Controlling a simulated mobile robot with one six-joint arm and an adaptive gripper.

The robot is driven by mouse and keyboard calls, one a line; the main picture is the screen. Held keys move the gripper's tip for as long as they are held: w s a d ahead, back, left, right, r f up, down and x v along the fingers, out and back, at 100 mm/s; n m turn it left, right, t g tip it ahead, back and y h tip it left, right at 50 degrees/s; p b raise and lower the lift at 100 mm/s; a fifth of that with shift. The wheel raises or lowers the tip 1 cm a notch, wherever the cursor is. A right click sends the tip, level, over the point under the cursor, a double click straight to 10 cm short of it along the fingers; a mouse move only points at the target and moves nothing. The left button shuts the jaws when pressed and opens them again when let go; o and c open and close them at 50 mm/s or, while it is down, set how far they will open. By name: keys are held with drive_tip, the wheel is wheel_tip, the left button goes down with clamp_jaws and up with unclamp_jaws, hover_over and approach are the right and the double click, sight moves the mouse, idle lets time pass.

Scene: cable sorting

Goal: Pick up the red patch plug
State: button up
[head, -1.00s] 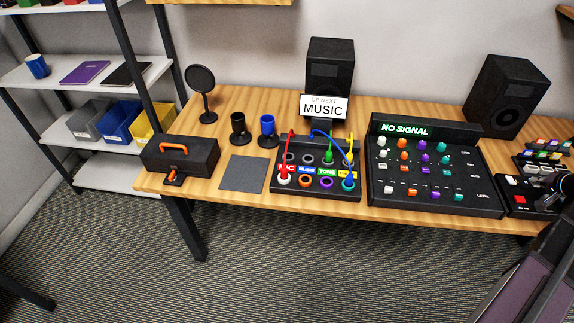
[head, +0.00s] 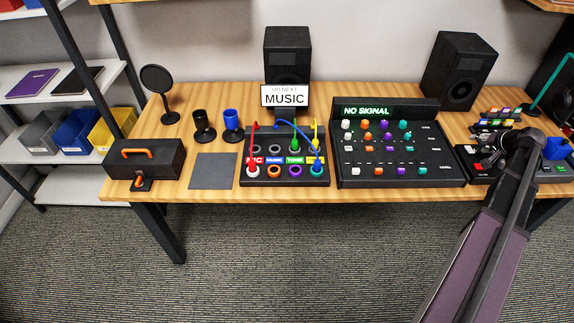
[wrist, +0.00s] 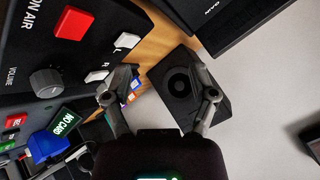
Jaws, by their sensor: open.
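The red patch plug (head: 254,162) stands at the left end of the black patch panel (head: 318,181), at the MIC label, with a red cable rising from it. Blue, green and yellow cables are also on the panel. My gripper (wrist: 158,97) is open and empty in the wrist view. In the head view my arm reaches in from the lower right, and its end is over the gear at the table's right, well right of the red plug. The wrist view does not show the red plug or the patch panel.
A mixer (head: 400,172) with a NO SIGNAL display lies between the patch panel and my arm. Behind the panel are a MUSIC sign (head: 286,96) and a speaker (head: 287,52). A grey mat (head: 212,171) and black toolbox (head: 147,158) are to the left.

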drive_tip(key=w+a+g+p, duration=0.1)
drive_tip(key=w+a, duration=0.1)
drive_tip(key=a, duration=0.4)
drive_tip(key=w+a+n+g+y+p, duration=0.1)
drive_tip(key=w+a, duration=0.1)
drive_tip(key=a, duration=0.5)
drive_tip(key=w+a+r+p, duration=0.1)
drive_tip(key=w+a, duration=0.1)
drive_tip(key=a, duration=0.5)
drive_tip(key=shift+a+r+g, duration=0.1)
drive_tip(key=shift+g, duration=0.3)
drive_tip(key=a+r+n+g+p, duration=0.1)
drive_tip(key=a+n+g+p, duration=0.15)
drive_tip(key=a, duration=1.75)
wheel_tip(320, 180, up, 5)
drive_tip(key=n+g+h+p, duration=0.1)
drive_tip(key=g+h+p, duration=0.2)
drive_tip(key=p, duration=0.4)
hover_over(252, 162)
drive_tip(key=shift+s+a+r, duration=0.1)
drive_tip(key=shift+s+a, duration=0.05)
drive_tip(key=shift+a, duration=0.05)
wheel_tip(252, 162, down, 9)
drive_tip(key=b, duration=0.9)
drive_tip(key=shift+r, duration=0.15)
wheel_tip(252, 162, down, 5)
drive_tip(key=b, duration=0.5)
drive_tip(key=shift+d, duration=0.15)
